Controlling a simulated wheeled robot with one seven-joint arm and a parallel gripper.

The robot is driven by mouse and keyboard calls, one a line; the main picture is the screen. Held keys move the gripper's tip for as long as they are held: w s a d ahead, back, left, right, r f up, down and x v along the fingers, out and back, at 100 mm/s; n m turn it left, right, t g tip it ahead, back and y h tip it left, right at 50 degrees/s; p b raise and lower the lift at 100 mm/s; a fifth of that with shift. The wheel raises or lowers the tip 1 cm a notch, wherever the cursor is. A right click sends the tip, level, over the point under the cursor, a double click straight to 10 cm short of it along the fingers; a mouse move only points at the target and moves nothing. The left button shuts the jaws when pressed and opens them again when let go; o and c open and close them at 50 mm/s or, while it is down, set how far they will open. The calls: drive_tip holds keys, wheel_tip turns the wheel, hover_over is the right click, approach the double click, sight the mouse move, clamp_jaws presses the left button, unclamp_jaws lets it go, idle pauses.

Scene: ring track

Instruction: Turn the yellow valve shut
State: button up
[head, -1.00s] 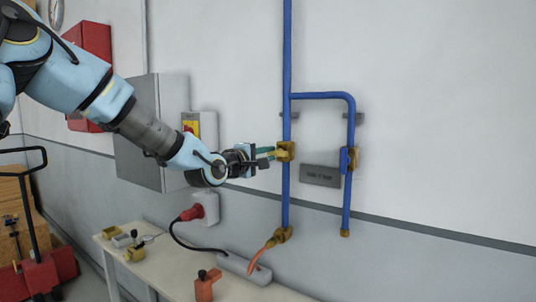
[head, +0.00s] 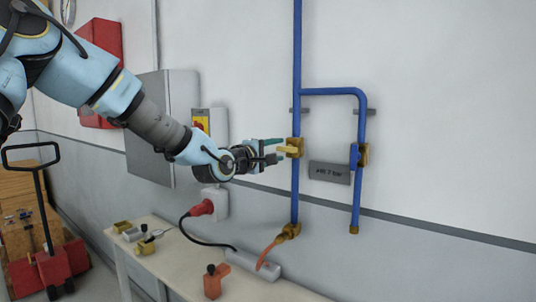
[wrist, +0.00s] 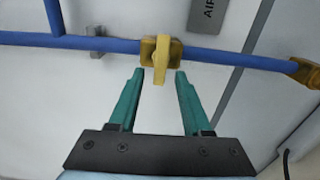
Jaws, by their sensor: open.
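The yellow valve (head: 295,148) sits on the left upright blue pipe. Its yellow handle (head: 288,150) points left, crosswise to the pipe. In the wrist view the handle (wrist: 161,62) also lies across the blue pipe (wrist: 225,55). My gripper (head: 277,149) is just left of the handle, with its green fingers spread. In the wrist view the open fingertips of my gripper (wrist: 159,72) stand either side of the handle's end, with a gap on both sides. Nothing is held.
A second valve with a blue handle (head: 354,155) is on the right pipe branch. A grey sign (head: 330,172) hangs between the pipes. Below stands a bench (head: 185,262) with a power strip (head: 252,264) and an orange clamp (head: 213,282). A grey cabinet (head: 150,130) is left.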

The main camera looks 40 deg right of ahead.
drive_tip(key=b+v, duration=0.2)
drive_tip(key=v, duration=0.8)
drive_tip(key=shift+a, duration=0.1)
drive_tip(key=w+a+f+m+t+y, duration=0.2)
drive_tip(key=w+a+f+y, duration=0.55)
drive_tip(key=a+f, duration=0.5)
drive_tip(key=w+a+f+m+y, duration=0.1)
drive_tip(key=a+f+y, duration=0.25)
drive_tip(key=a, duration=0.45)
drive_tip(key=w+a+f+y, duration=0.1)
drive_tip(key=a+f+y, duration=0.1)
drive_tip(key=a+f, duration=0.45)
drive_tip(key=s+a+g+y, duration=0.1)
drive_tip(key=s+a, duration=0.2)
drive_tip(key=a, duration=0.3)
drive_tip(key=s+a+f+m+g+y, duration=0.1)
drive_tip(key=s+a+g, duration=0.1)
drive_tip(key=s+a, duration=0.2)
drive_tip(key=s+a+f+g+y, duration=0.1)
drive_tip(key=s+a+g+y, duration=0.1)
drive_tip(key=a, duration=0.7)
drive_tip(key=shift+s+a, duration=0.35)
drive_tip(key=shift+s, duration=0.45)
